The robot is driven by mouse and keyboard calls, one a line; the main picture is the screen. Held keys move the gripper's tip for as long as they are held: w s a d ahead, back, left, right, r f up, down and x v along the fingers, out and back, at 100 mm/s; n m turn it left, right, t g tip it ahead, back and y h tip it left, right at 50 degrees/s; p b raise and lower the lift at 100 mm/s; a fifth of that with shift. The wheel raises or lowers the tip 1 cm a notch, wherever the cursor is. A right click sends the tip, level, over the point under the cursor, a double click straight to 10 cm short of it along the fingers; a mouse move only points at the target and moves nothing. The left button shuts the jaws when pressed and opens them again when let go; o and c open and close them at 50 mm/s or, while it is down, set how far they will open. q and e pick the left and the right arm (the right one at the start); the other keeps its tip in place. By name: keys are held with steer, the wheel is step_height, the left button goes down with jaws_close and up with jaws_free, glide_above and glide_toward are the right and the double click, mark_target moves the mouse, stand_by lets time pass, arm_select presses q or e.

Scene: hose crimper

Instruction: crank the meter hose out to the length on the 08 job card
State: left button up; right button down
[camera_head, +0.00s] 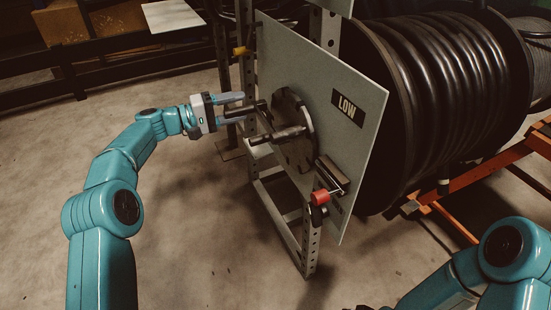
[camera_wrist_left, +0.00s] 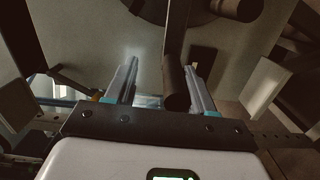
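A grey panel (camera_head: 325,90) on a perforated metal frame carries a round dark crank hub (camera_head: 292,130) with dark handles. My left gripper (camera_head: 240,104) is at the far handle (camera_head: 233,116). In the left wrist view its fingers (camera_wrist_left: 162,88) are apart, with the dark round handle (camera_wrist_left: 175,88) between them. The handle lies close to the right finger, with a clear gap to the left one. Thick black hose (camera_head: 440,75) is wound on a large reel behind the panel. No readable 08 job card shows. My right arm enters at the lower right; its gripper is out of view.
A yellow-ended handle (camera_head: 239,51) is at the far side. An orange stand (camera_head: 470,182) is below the reel. The floor at front centre is clear.

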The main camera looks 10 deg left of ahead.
arm_select(q)
steer(key=p+v, duration=0.5)
steer(key=v, duration=1.1)
steer(key=s+d+f+n+g+y+p, duration=0.3)
steer(key=s+d+f+g+y+p, duration=0.65)
steer(key=p, duration=1.05)
steer(key=s+d+r+m+p, duration=0.2)
steer(key=s+d+r+p, duration=0.1)
steer(key=s, duration=0.5)
steer(key=s+d+r+m+y+p, duration=0.1)
steer(key=s+d+r+m+p, duration=0.1)
steer(key=s+d+p, duration=0.3)
steer(key=s+d+r+m+t+y+p, duration=0.1)
steer(key=s+d+r+m+p, duration=0.1)
steer(key=s+d+r+p, duration=0.2)
steer(key=s+r+p, duration=0.1)
steer(key=s+p, duration=0.2)
steer(key=s, duration=0.4)
steer(key=shift+s, duration=0.35)
arm_select(e)
steer(key=s+a+r+g, duration=0.1)
steer(key=s+r, duration=0.2)
steer(key=r, duration=1.6)
steer(key=s+a+r+g, duration=0.1)
steer(key=s+r, duration=0.2)
steer(key=r, duration=1.7)
steer(key=shift+r+n+y, duration=0.25)
steer(key=shift+n+y, duration=0.05)
